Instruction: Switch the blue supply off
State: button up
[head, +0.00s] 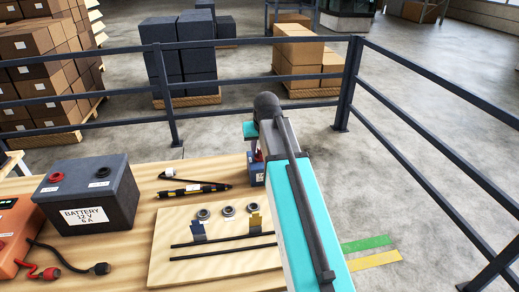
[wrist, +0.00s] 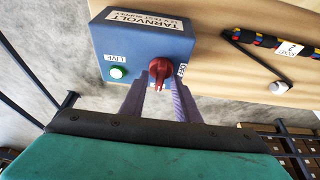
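The blue supply (wrist: 140,45) fills the upper middle of the wrist view, with a "TARNVOLT" label on it. Its green lamp (wrist: 118,72), marked LIVE, looks lit. My gripper (wrist: 159,92) is open, with one finger on each side of the knob's handle. I cannot tell whether the fingers touch it. In the head view the supply (head: 256,172) is mostly hidden behind my arm at the workbench's far edge.
On the wooden workbench (head: 140,180) stand a battery (head: 110,205) and an orange unit (head: 12,235) with leads. A board (head: 225,268) with rings and dark rods lies in front. A striped rod (head: 195,190) lies left of the supply. Railings (head: 250,105) enclose the area.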

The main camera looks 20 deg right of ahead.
jog(key=shift+f, duration=0.1)
grip_shut()
jog(key=shift+a, duration=0.1)
jog(key=shift+n+y, duration=0.3)
jog(key=shift+n, duration=0.2)
jog(key=shift+w+d+n+y, duration=0.1)
jog(key=shift+d+n+y, duration=0.15)
jog(key=shift+n, duration=0.65)
jog(key=n+y, duration=0.2)
jog(key=n, duration=0.2)
jog(key=shift+w+d+n, duration=0.1)
jog(key=shift+n, duration=0.2)
jog(key=n+g+y, duration=0.1)
jog(key=n, duration=0.4)
jog(key=shift+w+d+n+g+y+b, duration=0.2)
jog(key=shift+n+g+y+b, duration=0.1)
jog(key=shift+n+g+y, duration=0.1)
jog(key=n, duration=0.2)
jog(key=n+g+b, duration=0.1)
jog(key=n, duration=0.1)
jog(key=shift+n+g+y, duration=0.25)
jog(key=shift+n+g, duration=0.05)
